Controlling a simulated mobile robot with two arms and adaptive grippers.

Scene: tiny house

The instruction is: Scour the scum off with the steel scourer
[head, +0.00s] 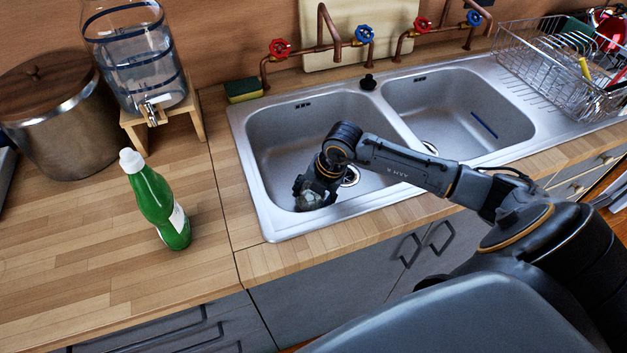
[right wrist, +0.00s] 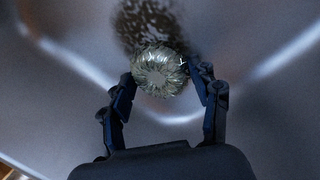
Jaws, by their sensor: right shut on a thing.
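The steel scourer (right wrist: 159,72) is a round, shiny coil of metal. My right gripper (right wrist: 160,80) is shut on it, one finger at each side, in the right wrist view. The scum (right wrist: 146,22) is a dark, speckled patch on the sink surface, just beyond the scourer and partly hidden by it. In the head view my right gripper (head: 312,198) is down inside the left basin (head: 275,135), near its front left corner. The wrist hides most of the scourer there. I cannot tell whether the scourer touches the basin. My left gripper is not in view.
A green bottle (head: 157,203) stands on the wooden counter left of the sink. A yellow-green sponge (head: 243,91) lies behind the left basin. A water dispenser (head: 139,55) and a metal pot (head: 62,120) stand at the back left. A wire dish rack (head: 560,70) is at the right. Copper taps rise behind the basins.

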